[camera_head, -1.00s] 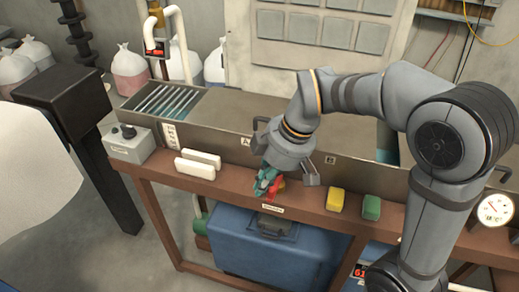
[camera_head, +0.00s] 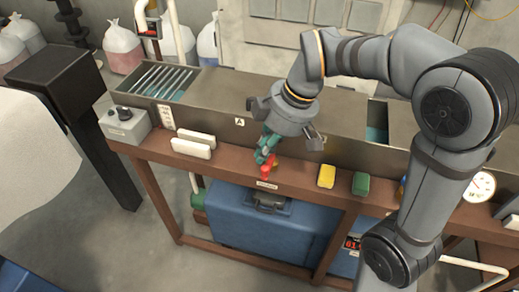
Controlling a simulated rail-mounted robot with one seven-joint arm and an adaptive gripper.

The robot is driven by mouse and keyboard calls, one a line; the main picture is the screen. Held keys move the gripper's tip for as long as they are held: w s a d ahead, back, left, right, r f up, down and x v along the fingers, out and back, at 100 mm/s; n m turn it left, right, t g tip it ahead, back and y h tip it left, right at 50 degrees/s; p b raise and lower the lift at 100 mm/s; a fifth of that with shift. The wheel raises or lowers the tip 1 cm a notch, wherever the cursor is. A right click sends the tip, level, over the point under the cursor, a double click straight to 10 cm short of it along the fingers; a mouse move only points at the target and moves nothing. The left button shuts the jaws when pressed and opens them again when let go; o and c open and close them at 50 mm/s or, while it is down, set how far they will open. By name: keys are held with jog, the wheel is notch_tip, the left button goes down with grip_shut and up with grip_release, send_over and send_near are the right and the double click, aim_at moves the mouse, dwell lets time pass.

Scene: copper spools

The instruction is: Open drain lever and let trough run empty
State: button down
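A red drain lever (camera_head: 268,172) sits at the trough's front, above a small label plate on the brown ledge. My gripper (camera_head: 265,157), with teal fingers, points down at the lever. The fingers overlap its upper part, and I cannot tell whether they are closed on it. The long grey trough (camera_head: 213,121) runs behind the ledge. Its left end is open and shows bluish liquid (camera_head: 178,96) under several pale rods. Another opening with bluish liquid shows to the right, partly hidden by my arm. Grey covers hide the rest of the trough's inside.
Two white blocks (camera_head: 192,148), a yellow block (camera_head: 326,176) and a green block (camera_head: 360,183) lie on the ledge. A grey knob box (camera_head: 125,126) stands at the left and a round gauge (camera_head: 481,186) at the right. A blue tank (camera_head: 250,222) is below.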

jog(key=p+v, duration=0.2)
jog(key=v, duration=0.3)
jog(key=shift+p, duration=0.4)
jog(key=shift+f, duration=0.1)
